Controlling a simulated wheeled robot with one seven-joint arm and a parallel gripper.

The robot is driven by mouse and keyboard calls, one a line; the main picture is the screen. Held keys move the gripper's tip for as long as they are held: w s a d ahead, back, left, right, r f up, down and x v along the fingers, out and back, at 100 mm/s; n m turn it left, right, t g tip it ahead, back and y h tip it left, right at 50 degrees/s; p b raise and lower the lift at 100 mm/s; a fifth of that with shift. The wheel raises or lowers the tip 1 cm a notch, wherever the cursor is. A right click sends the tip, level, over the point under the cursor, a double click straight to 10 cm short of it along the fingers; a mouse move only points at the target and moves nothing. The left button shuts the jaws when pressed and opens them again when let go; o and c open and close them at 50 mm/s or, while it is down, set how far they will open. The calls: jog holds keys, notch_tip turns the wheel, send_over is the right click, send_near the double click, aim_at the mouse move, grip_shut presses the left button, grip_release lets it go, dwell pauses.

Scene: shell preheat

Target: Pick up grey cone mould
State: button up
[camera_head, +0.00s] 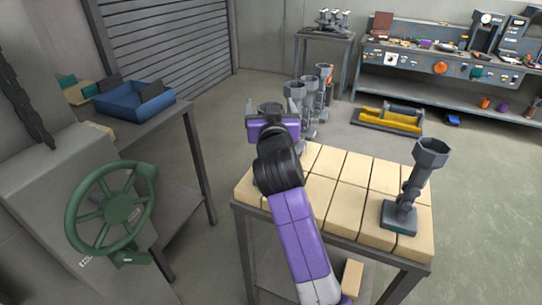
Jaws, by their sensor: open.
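A grey mould with a cup-shaped top (431,150) stands upright on the right part of the tiled table, on a square foot. Another grey cup-shaped top (270,106) shows at my gripper (271,114), between or just beyond its fingers; my arm hides what is below it. My gripper is open, above the far left part of the table. I cannot tell whether it touches that cup. More grey moulds of similar shape (294,91) stand in a row behind my gripper. Which of these is the cone mould is not clear.
The table top (345,190) is pale blocks, mostly bare between my arm and the right mould. A green handwheel (112,213) and a blue tray (133,103) on a side table are at left. A yellow toolbox (389,121) lies on the floor behind.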

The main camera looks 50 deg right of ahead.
grip_shut()
dwell(0.3)
jog(key=shift+r, duration=0.15)
